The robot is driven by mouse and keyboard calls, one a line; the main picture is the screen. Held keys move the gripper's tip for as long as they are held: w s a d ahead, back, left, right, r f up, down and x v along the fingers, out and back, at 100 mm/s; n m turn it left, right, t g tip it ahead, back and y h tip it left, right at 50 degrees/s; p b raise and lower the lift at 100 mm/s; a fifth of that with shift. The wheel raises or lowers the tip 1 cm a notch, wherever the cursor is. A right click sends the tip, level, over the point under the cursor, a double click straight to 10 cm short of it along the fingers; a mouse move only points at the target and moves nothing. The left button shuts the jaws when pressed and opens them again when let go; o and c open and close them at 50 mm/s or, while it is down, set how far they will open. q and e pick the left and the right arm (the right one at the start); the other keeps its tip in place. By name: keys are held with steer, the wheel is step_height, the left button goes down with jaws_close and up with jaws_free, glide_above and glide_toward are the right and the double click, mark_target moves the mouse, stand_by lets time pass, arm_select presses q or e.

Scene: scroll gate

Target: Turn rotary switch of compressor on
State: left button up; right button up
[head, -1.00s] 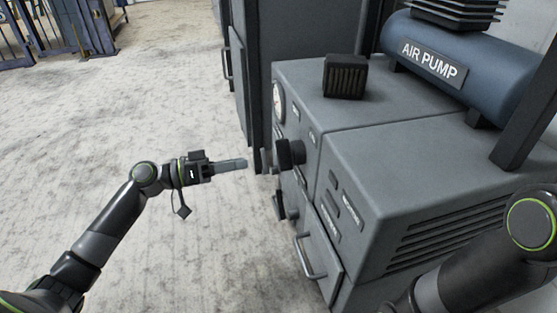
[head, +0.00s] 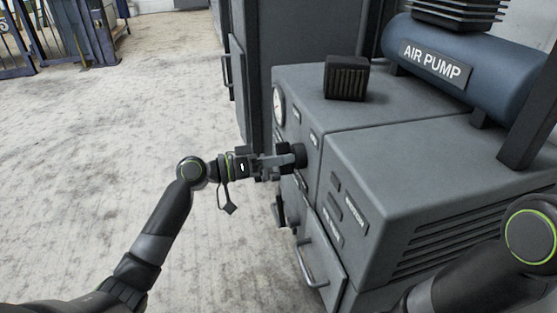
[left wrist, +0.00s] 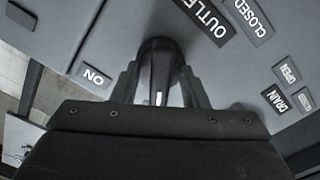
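The compressor (head: 345,165) is a grey cabinet on the right in the head view. A black rotary knob (head: 299,154) sticks out of its front panel. The left wrist view shows this dark knob (left wrist: 160,62) with a white mark and an ON label (left wrist: 93,75) to its left. My left gripper (head: 287,159) is at the knob, coming from the left. In the left wrist view its fingers (left wrist: 158,88) stand on either side of the knob, apart; firm contact is not clear. My right gripper is out of view.
A blue AIR PUMP tank (head: 470,70) and a black ribbed block (head: 346,78) sit on top. A round gauge (head: 279,105) is on the front panel, with a lower door handle (head: 308,265) beneath. The floor (head: 110,150) to the left is clear.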

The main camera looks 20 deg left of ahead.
arm_select(q)
jaws_close()
steer(key=shift+f+m+b, duration=0.2)
steer(key=shift+m+b, duration=0.6)
steer(key=shift+b, duration=0.45)
steer(key=m+b, duration=0.5)
steer(key=shift+b, duration=0.35)
steer(key=m+b, duration=0.1)
steer(key=m, duration=0.1)
steer(key=shift+r+m, duration=0.1)
steer(key=shift+m, duration=0.3)
steer(key=m, duration=0.4)
steer(key=shift+r, duration=0.1)
steer(key=shift+m, duration=0.4)
jaws_free()
steer(key=shift+a, duration=0.1)
